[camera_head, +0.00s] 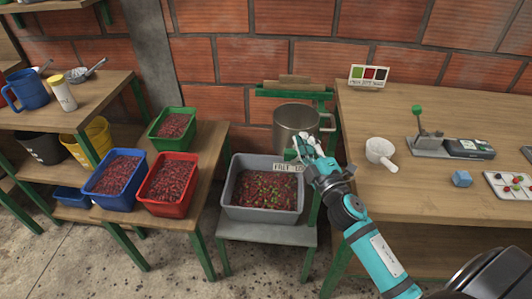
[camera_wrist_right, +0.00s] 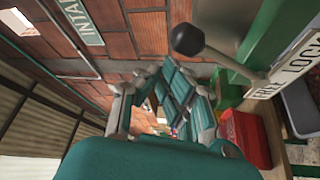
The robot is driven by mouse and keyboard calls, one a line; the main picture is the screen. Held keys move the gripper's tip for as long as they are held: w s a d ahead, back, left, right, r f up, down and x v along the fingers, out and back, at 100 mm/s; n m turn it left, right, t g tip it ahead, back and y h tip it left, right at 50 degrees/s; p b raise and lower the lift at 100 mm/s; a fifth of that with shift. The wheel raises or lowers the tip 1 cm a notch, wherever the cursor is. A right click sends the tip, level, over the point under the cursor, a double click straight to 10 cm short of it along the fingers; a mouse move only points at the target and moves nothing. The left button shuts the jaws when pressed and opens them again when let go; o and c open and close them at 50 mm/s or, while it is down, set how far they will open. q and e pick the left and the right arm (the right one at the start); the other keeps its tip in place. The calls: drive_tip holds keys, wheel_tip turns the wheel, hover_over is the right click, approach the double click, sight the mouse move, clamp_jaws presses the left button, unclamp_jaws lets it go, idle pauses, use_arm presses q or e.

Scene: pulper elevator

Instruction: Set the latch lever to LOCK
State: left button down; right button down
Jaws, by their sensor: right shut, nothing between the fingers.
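The latch lever (camera_wrist_right: 222,58) shows in the right wrist view as a pale rod with a dark ball knob (camera_wrist_right: 187,40). The rod slants from the knob down right to a white plate (camera_wrist_right: 290,72) marked FREE and LOCK, meeting it near the FREE end. In the head view the plate (camera_head: 286,167) is partly covered by my right gripper (camera_head: 304,148), and I cannot make out the lever there. My right gripper is shut and empty; its fingers also show in the wrist view (camera_wrist_right: 168,100), below the knob. Whether they touch the lever is unclear. My left gripper is out of view.
A grey crate (camera_head: 236,192) of red and green cherries stands below the plate. A metal pot (camera_head: 296,126) is behind the gripper. Blue, red (camera_head: 150,201) and green tubs stand left.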

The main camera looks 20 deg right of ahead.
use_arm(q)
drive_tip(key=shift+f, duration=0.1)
use_arm(e)
drive_tip(key=shift+s+d+f, duration=0.1)
drive_tip(key=shift+s+d, duration=0.2)
drive_tip(key=shift+d, duration=0.2)
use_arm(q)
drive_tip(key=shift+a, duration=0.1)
